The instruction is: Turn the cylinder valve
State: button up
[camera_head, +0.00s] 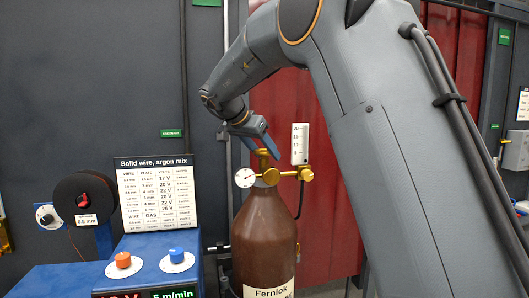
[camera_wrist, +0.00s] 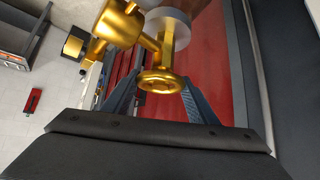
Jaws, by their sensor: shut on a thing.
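A brown gas cylinder (camera_head: 264,240) stands upright with a label reading "Fernlok". Brass valve fittings sit on its top, with a brass handwheel (camera_head: 263,153) at the very top. The handwheel also shows in the wrist view (camera_wrist: 160,80), between the fingers. My gripper (camera_head: 264,147) reaches down from the upper left, its blue fingers on either side of the handwheel. In the wrist view my gripper (camera_wrist: 160,98) is shut on the handwheel. The fingertips are partly hidden there by the brass parts.
A round gauge (camera_head: 245,177) sits left of the valve and a white scale tube (camera_head: 300,144) stands at its right, both close to my gripper. A blue welding machine (camera_head: 150,245) with orange and blue knobs stands at the left. A red curtain (camera_head: 330,200) hangs behind.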

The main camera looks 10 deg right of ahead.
jog(key=m+g+h, duration=0.1)
jog(key=m+g, duration=0.1)
jog(key=m, duration=0.1)
jog(key=m+g, duration=0.2)
jog(key=shift+w+m+h, duration=0.1)
jog(key=shift+m+h, duration=0.3)
jog(key=shift+m+g, duration=1.5)
jog(key=shift+m, duration=0.3)
jog(key=shift+m+g, duration=0.3)
jog(key=shift+m, duration=0.1)
jog(key=o, duration=1.1)
jog(key=shift+n, duration=0.3)
